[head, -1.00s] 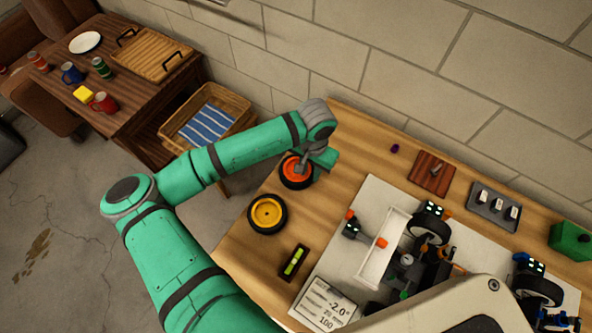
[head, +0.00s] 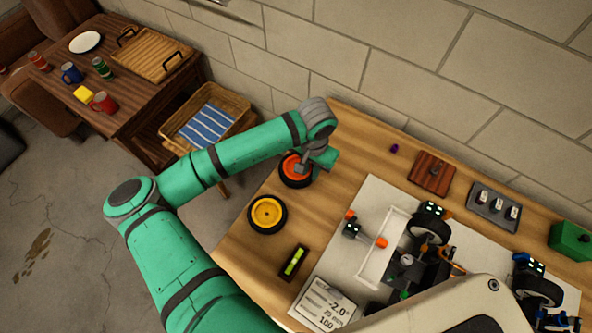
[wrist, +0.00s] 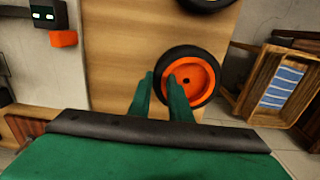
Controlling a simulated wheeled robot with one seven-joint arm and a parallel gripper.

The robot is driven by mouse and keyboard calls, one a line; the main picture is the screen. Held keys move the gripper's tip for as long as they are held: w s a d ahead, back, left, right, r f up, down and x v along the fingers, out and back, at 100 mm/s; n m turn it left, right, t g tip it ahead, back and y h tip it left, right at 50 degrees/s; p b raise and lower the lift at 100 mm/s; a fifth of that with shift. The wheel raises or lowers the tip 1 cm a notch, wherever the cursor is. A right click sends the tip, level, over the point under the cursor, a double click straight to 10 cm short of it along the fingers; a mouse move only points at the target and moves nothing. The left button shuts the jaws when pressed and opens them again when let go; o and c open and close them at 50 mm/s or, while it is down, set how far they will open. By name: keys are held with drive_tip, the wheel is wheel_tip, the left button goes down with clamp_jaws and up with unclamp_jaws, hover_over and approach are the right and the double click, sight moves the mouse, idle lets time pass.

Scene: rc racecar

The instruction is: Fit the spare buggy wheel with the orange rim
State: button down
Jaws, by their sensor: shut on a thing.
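The spare wheel with the orange rim (head: 290,170) is at the left part of the workbench in the head view, a black tyre around an orange hub. My gripper (head: 302,168) is at its right side. In the wrist view the two green fingers (wrist: 160,82) are shut on the near edge of the orange-rimmed wheel (wrist: 205,80), one inside the rim and one outside the tyre. Whether the wheel touches the bench is not clear. The buggy (head: 408,262) stands on a pale mat at the right, partly hidden by a pale panel in front.
A yellow-rimmed wheel (head: 267,214) lies close by on the bench. A small level (head: 294,262) and a display card (head: 322,304) are nearer. A grey tray (head: 493,207), a brown wooden block (head: 431,173) and a green box (head: 571,241) stand along the wall side.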

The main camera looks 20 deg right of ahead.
drive_tip(key=shift+r, duration=2.75)
